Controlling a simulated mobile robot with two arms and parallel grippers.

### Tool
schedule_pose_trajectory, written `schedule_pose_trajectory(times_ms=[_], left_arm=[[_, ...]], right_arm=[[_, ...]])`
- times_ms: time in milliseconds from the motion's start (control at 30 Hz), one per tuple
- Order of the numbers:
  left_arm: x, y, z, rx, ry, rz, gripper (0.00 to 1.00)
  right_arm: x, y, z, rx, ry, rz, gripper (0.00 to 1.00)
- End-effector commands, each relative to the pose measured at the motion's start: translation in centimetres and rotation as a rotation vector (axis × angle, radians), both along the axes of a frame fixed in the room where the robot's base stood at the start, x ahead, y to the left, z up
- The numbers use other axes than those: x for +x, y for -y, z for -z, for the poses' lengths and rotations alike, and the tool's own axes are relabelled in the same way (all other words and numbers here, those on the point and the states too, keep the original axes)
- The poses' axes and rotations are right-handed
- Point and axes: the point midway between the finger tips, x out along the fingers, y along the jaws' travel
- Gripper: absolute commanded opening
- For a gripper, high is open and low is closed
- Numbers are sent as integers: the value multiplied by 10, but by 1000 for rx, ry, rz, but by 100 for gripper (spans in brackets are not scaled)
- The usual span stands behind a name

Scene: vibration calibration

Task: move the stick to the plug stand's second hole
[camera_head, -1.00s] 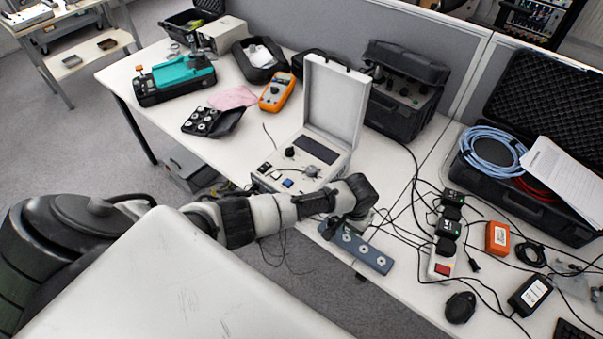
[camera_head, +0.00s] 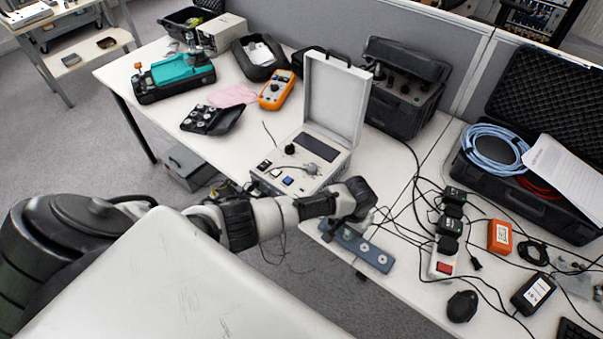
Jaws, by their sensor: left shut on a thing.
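The plug stand (camera_head: 374,255) is a blue-grey bar with round light holes, lying near the front edge of the table. Its left part is hidden behind my left gripper (camera_head: 344,226), which is over it. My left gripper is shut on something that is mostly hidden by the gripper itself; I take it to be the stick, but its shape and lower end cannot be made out. I cannot tell whether it touches a hole. My right gripper is not in view.
An open white instrument case (camera_head: 333,100) stands behind my left arm. A power strip (camera_head: 443,262) with black adapters and loose cables lies right of the stand, with a black mouse (camera_head: 461,306) and an orange box (camera_head: 499,236). A black case (camera_head: 520,205) holds blue cable.

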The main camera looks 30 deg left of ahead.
Motion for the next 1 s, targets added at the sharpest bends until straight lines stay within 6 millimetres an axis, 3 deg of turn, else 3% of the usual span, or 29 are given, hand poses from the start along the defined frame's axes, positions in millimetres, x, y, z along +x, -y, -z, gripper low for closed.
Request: schedule_pose_trajectory(times_ms=[1000], left_arm=[[0, 1, 0, -2, -1, -1, 0]], right_arm=[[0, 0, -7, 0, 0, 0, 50]])
